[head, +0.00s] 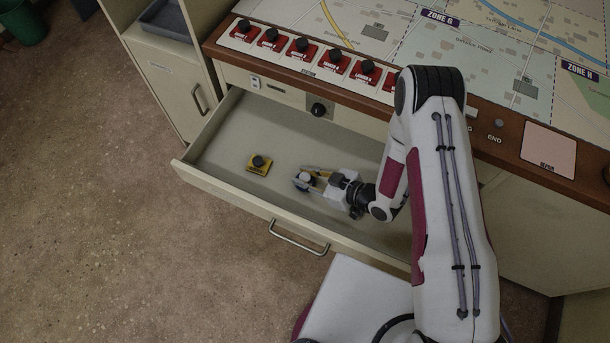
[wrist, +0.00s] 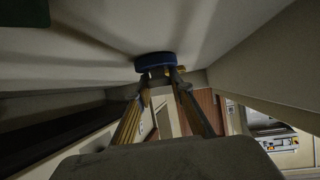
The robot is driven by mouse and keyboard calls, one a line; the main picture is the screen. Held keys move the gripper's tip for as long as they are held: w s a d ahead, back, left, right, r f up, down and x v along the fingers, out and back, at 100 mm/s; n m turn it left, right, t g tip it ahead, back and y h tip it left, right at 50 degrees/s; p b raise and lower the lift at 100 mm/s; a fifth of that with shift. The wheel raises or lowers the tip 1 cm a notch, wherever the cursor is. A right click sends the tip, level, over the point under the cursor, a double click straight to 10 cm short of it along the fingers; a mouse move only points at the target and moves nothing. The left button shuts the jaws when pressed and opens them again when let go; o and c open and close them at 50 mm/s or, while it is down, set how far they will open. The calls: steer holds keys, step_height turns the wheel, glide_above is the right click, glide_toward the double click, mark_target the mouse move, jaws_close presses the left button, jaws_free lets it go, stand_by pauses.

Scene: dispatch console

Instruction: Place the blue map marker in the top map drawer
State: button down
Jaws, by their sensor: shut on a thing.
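The top map drawer (head: 226,135) is pulled out under the console edge. My gripper (head: 309,180) is low inside it, right of the middle, reaching in from the right. It is shut on the blue map marker (head: 303,180), which has a dark knob and is partly covered by the fingers. In the wrist view, the fingertips (wrist: 160,76) close on the marker's dark blue base (wrist: 155,61). The base appears at or very near the pale drawer floor (wrist: 85,52); I cannot tell whether it touches.
A yellow marker (head: 259,164) sits on the drawer floor left of my gripper. Several red markers (head: 301,48) stand in a row on the console. The drawer front with its handle (head: 298,238) borders the space. The drawer's left end is clear.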

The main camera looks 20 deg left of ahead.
steer(key=shift+f, duration=0.2)
steer(key=c, duration=1.8)
jaws_free()
steer(key=shift+r, duration=0.15)
steer(key=shift+d+r, duration=0.25)
steer(key=shift+d, duration=0.2)
steer(key=shift+v, duration=5.5)
steer(key=shift+s, duration=0.1)
